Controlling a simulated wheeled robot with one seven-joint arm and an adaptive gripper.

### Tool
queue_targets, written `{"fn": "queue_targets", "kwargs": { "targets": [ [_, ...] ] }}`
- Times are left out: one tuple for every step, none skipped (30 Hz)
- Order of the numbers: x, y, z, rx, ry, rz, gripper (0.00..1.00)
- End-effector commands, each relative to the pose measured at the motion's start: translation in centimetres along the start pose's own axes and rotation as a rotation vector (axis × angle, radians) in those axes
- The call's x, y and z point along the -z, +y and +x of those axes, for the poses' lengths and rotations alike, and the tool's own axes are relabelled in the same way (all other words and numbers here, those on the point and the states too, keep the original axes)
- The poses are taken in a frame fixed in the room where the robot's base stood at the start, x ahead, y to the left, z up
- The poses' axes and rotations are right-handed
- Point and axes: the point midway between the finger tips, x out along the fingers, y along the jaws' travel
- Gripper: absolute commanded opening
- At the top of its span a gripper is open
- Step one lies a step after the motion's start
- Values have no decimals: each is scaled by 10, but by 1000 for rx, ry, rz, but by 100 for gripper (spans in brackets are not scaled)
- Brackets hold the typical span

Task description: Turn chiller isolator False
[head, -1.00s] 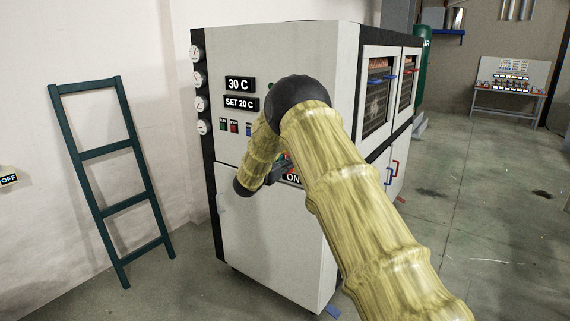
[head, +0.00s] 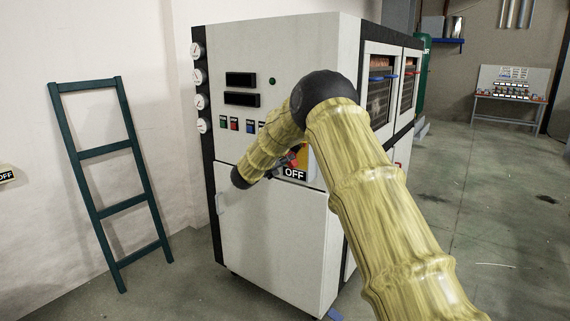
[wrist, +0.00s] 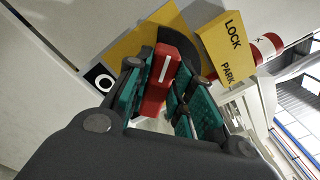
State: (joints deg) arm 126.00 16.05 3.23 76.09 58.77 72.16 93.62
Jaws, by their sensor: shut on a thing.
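The chiller (head: 270,230) is a large white cabinet with black edges in the head view. Its isolator has a red handle (wrist: 162,80) with a white stripe, on a yellow plate (wrist: 125,50) in the wrist view. My gripper (wrist: 168,95) is shut on the red handle, with teal finger pads on both sides of it. In the head view my arm hides most of the isolator. A label (head: 294,175) below it reads OFF. The two displays (head: 241,79) are dark.
A yellow LOCK PARK block (wrist: 228,45) and a red cylinder (wrist: 266,47) sit close beside the handle. A dark green ladder (head: 105,150) leans on the left wall. Gauges (head: 198,77) line the cabinet's left edge.

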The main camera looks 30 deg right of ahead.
Motion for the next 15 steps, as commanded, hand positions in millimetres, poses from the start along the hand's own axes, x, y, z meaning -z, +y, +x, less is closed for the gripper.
{"fn": "queue_targets", "kwargs": {
  "targets": [
    [2,2,0,0,1,-40,0],
    [2,2,0,0,1,-68,0],
    [2,3,0,0,1,-107,0],
    [2,3,0,0,1,-136,0],
    [1,3,0,0,0,-165,0],
    [1,3,0,0,0,-203,0],
    [1,4,0,0,0,-231,0],
    [1,4,0,0,0,-260,0],
    [1,5,0,0,0,-298,0],
    [1,5,0,0,0,-326,0],
    [1,5,0,-1,-1,-355,0],
    [1,6,0,-1,-1,-393,0],
    [1,6,0,-1,-1,-421,0],
    [1,6,-1,-1,-1,-449,0],
    [1,7,-1,-1,-1,-485,0]
  ]
}}
